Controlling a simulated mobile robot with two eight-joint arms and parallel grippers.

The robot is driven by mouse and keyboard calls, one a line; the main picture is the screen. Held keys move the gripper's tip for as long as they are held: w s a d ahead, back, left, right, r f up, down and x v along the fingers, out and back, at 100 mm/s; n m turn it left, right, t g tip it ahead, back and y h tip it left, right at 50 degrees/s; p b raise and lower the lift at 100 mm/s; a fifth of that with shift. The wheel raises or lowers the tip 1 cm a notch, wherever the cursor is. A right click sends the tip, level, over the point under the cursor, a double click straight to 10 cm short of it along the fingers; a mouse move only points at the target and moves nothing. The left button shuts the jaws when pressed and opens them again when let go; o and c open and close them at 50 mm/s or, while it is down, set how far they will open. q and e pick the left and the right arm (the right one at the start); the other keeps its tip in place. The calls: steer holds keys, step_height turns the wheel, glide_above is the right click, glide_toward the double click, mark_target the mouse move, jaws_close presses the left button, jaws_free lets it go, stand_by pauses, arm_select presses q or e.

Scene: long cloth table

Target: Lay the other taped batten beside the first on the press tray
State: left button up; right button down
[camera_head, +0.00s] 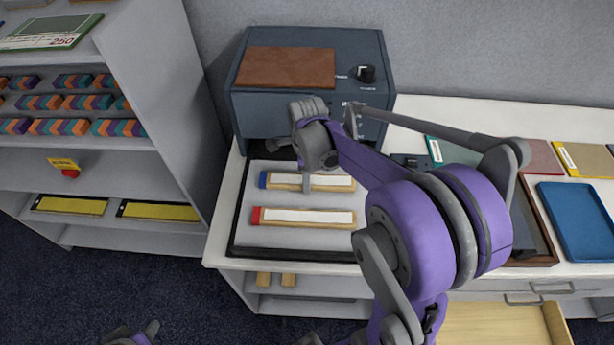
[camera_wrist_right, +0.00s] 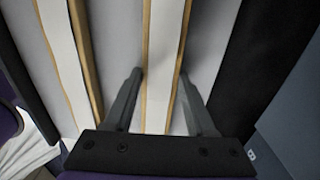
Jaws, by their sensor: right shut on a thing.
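The press tray (camera_head: 246,232) lies on the left end of the table, a dark-edged tray with a light grey bed. A batten with red tape (camera_head: 303,218) lies on its nearer part, its pale strip facing up. A batten with blue tape (camera_head: 335,182) lies behind it, roughly parallel, with a gap between. My right gripper (camera_head: 308,178) is over the blue-taped batten and partly hides it. In the right wrist view, the fingers (camera_wrist_right: 160,82) are shut on this batten (camera_wrist_right: 163,40), one on each side. The red-taped batten (camera_wrist_right: 70,60) shows to its left.
A dark blue press box (camera_head: 310,100) with a brown top pad stands right behind the tray. A shelf unit (camera_head: 160,70) stands to the left. A blue tray (camera_head: 575,222) and several covers lie at the right. A drawer (camera_head: 495,325) is open below. My right arm hides the table's middle.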

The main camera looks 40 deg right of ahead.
steer(key=shift+f, duration=0.15)
steer(key=shift+c, duration=1.2)
jaws_free()
steer(key=shift+r, duration=0.3)
step_height(320, 180, up, 11)
steer(key=p, duration=0.1)
steer(key=s+a+f+n+t, duration=0.1)
steer(key=s+a+f+n, duration=0.1)
steer(key=n, duration=0.6)
steer(key=s+a+f+n+t, duration=0.2)
steer(key=s+a+n, duration=0.3)
steer(key=a+n, duration=0.2)
steer(key=s+a+f+n+t, duration=0.2)
steer(key=s+a+n, duration=0.2)
steer(key=n, duration=0.5)
steer(key=shift+s+a+f+n, duration=0.2)
steer(key=shift+a+f+n, duration=0.1)
steer(key=shift+n, duration=0.1)
steer(key=shift+s+a+f+n+t, duration=0.2)
steer(key=shift+n+t, duration=0.2)
steer(key=shift+n, duration=0.2)
